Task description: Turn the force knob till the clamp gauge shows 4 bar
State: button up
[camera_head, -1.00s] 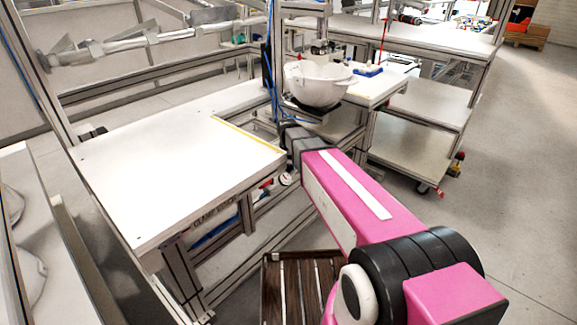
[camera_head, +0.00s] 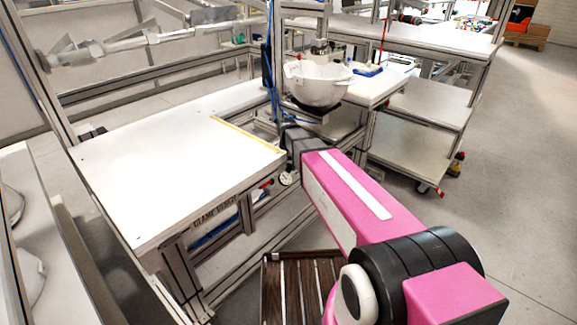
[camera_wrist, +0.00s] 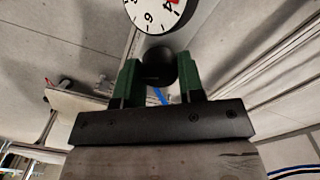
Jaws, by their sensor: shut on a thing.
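The black round force knob (camera_wrist: 159,63) sits between the two green fingers of my gripper (camera_wrist: 160,80) in the wrist view. My gripper is shut on the knob. The clamp gauge (camera_wrist: 159,9) has a white dial with black figures and a red mark near the 4; it is cut off by the top edge, and I cannot read its needle. The gauge also shows small in the head view (camera_head: 286,179), under the edge of the clamp bench (camera_head: 180,170). In the head view my gripper is hidden behind my pink arm.
A white helmet shell (camera_head: 318,84) sits on a fixture behind the bench. A red handle (camera_head: 267,184) is just left of the gauge. A dark slatted pallet (camera_head: 290,290) lies on the floor below. A white shelf cart (camera_head: 420,150) stands to the right.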

aim_at(288, 164)
jog(key=shift+m, duration=2.5)
jog(key=o, duration=0.9)
notch_tip(288, 164, up, 11)
jog(key=shift+w+a+f, duration=0.1)
jog(key=s+d+f+n, duration=0.2)
jog(key=s+d+f, duration=0.2)
jog(key=s, duration=0.2)
jog(key=s+d+f+n, duration=0.2)
jog(key=s+d+f, duration=0.2)
jog(key=s+d, duration=0.1)
jog(key=s+d+f+n, duration=0.2)
jog(key=s+d+f, duration=0.2)
jog(key=s, duration=0.4)
jog(key=shift+d+f+n, duration=0.1)
jog(key=shift+d+n, duration=0.25)
jog(key=shift+n, duration=0.05)
